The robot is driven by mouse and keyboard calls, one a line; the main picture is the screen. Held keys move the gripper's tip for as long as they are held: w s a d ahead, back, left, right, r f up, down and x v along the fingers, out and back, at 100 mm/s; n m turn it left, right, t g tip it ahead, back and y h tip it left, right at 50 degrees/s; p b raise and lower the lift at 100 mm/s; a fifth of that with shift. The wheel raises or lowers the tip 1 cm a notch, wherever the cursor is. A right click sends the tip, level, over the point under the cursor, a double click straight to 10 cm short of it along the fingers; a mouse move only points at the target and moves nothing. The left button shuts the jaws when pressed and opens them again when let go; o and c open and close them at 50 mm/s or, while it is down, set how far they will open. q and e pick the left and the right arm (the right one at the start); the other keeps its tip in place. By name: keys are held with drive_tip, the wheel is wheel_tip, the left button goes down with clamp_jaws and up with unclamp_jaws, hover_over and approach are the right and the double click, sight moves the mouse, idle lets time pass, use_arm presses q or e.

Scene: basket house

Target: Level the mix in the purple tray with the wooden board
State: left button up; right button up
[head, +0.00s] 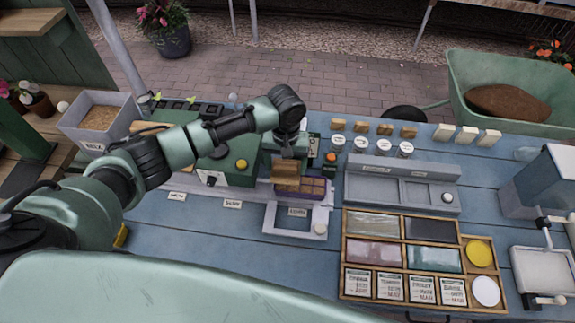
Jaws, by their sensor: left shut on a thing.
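The purple tray (314,188) sits on a pale stand at the middle of the blue table, with brown mix showing in its cells. My left gripper (288,152) is above the tray's back left part, pointing down. It is shut on the wooden board (285,171), a small brown piece at the tray's left back edge. I cannot tell whether the board touches the mix. My left arm comes in from the left and passes over the green machine. My right gripper is not in view.
A green machine (226,172) stands close left of the tray. A grey rack (400,184) is to its right, with white-lidded jars (360,144) behind. A wooden divided box (375,253) lies at front right. A bin (97,118) stands at the left.

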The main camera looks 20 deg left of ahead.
use_arm(q)
drive_tip(key=shift+r+p, duration=0.65)
drive_tip(key=shift+r, duration=0.7)
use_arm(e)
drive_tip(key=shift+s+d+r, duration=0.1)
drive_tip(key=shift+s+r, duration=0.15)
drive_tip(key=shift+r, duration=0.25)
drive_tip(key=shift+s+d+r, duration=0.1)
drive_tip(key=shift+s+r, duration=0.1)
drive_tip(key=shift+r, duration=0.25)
use_arm(q)
drive_tip(key=shift+w+r, duration=0.1)
drive_tip(key=shift+r, duration=0.15)
wheel_tip(320, 180, up, 4)
drive_tip(key=shift+f, duration=0.25)
drive_tip(key=shift+r, duration=1)
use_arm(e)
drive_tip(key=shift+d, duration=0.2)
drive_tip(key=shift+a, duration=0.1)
